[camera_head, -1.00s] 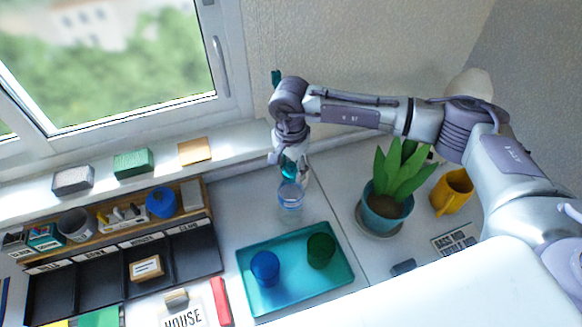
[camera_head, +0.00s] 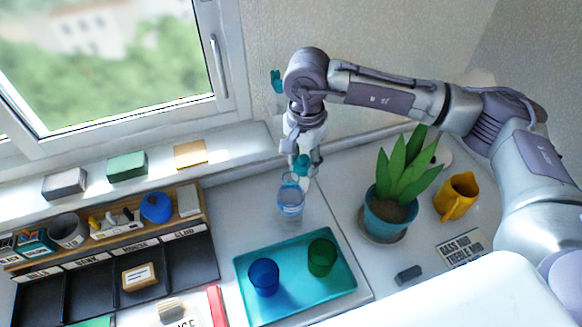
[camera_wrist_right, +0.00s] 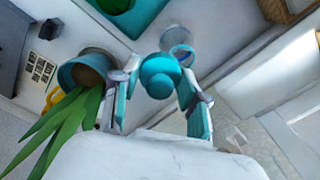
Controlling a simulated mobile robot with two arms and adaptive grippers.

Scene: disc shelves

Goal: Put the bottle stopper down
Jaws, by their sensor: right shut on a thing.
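My right gripper (camera_head: 303,172) is at the centre of the head view, pointing down just above and beside a clear bottle (camera_head: 290,204) on the white counter. In the right wrist view, its two fingers are on either side of the round teal bottle stopper (camera_wrist_right: 160,75), holding it. The bottle (camera_wrist_right: 176,42) shows just beyond the stopper in that view. I cannot tell whether stopper and bottle touch. My left gripper is not in view.
A teal tray (camera_head: 334,297) with a blue cup (camera_head: 264,277) and a green cup (camera_head: 322,256) is in front of the bottle. A potted plant (camera_head: 390,210) and yellow mug (camera_head: 457,196) stand right. A black sorting organizer (camera_head: 194,257) is left.

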